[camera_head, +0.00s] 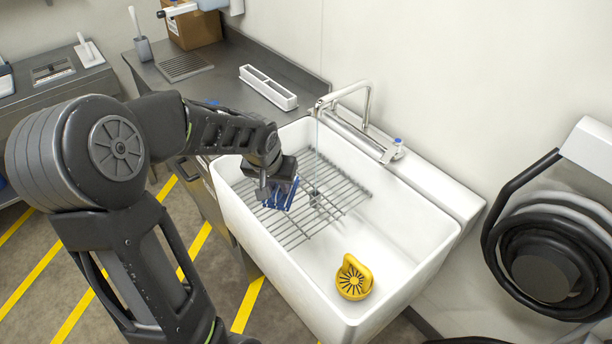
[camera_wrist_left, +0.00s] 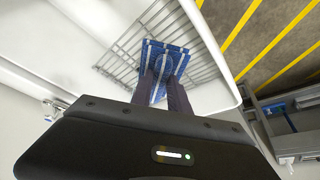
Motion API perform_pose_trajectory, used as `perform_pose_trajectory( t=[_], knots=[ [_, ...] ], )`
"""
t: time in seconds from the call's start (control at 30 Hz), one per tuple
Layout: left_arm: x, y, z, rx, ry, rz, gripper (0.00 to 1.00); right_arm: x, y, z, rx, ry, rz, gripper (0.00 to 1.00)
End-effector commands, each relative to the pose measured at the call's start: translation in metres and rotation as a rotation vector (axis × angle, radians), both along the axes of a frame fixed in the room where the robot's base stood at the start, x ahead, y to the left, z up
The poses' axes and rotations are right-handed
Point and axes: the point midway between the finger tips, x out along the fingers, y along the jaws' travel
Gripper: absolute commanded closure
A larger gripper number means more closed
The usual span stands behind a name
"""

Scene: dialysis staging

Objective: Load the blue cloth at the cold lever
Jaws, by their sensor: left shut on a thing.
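My left gripper (camera_head: 277,181) is shut on the blue cloth (camera_head: 284,194) above the wire rack in the sink. In the left wrist view the cloth (camera_wrist_left: 163,56) is blue with paler lines and sits between the fingertips (camera_wrist_left: 164,84), with the rack below it. The cold lever (camera_head: 397,143), with a blue top, stands at the right end of the tap's base, apart from the cloth. My right gripper is out of view.
The white sink (camera_head: 291,258) holds a wire rack (camera_head: 330,195) and a yellow slotted piece (camera_head: 354,277). The metal tap (camera_head: 348,90) arches over its back edge. A white divided tray (camera_head: 268,88) stands on the counter. A black hose reel (camera_head: 540,250) hangs at right.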

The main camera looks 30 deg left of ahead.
Motion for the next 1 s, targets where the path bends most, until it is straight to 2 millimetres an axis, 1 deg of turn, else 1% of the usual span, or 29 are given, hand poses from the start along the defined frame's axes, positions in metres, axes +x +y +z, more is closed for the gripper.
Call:
perform_pose_trajectory(
  t=[0.07,0.17,0.27,0.37,0.47,0.5,0.57,0.6,0.7,0.8,0.83,0.9,1.0],
  knots=[
    [0.0,0.0,0.0,0.0,0.0,0.0,1.0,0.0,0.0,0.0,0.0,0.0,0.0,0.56],
    [0.002,-0.002,0.0,0.0,0.0,-0.004,1.0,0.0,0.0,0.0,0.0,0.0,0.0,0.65],
    [0.009,-0.015,0.0,-0.001,0.0,-0.03,1.0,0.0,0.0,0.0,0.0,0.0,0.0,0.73],
    [0.023,-0.041,-0.001,-0.005,0.001,-0.077,1.0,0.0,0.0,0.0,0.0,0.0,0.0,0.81],
    [0.041,-0.082,0.0,-0.007,0.001,-0.148,1.0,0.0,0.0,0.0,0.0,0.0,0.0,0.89],
    [0.047,-0.1,0.0,-0.007,0.002,-0.179,1.0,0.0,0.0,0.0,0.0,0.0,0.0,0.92],
    [0.056,-0.128,0.0,-0.006,0.002,-0.225,1.0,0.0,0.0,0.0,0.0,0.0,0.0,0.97],
    [0.06,-0.146,0.001,-0.006,0.003,-0.253,1.0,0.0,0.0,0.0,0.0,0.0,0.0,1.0],
    [0.067,-0.185,0.001,-0.003,0.001,-0.313,1.0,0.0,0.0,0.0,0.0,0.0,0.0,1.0],
    [0.07,-0.209,0.002,-0.001,0.0,-0.347,1.0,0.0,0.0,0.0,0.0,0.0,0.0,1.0],
    [0.071,-0.213,0.002,0.0,-0.001,-0.353,1.0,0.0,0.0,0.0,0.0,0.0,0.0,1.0],
    [0.071,-0.218,0.002,0.001,-0.001,-0.36,1.0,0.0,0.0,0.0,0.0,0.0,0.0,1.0],
    [0.071,-0.218,0.002,0.001,-0.001,-0.359,1.0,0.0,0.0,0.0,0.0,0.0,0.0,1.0]
  ],
)
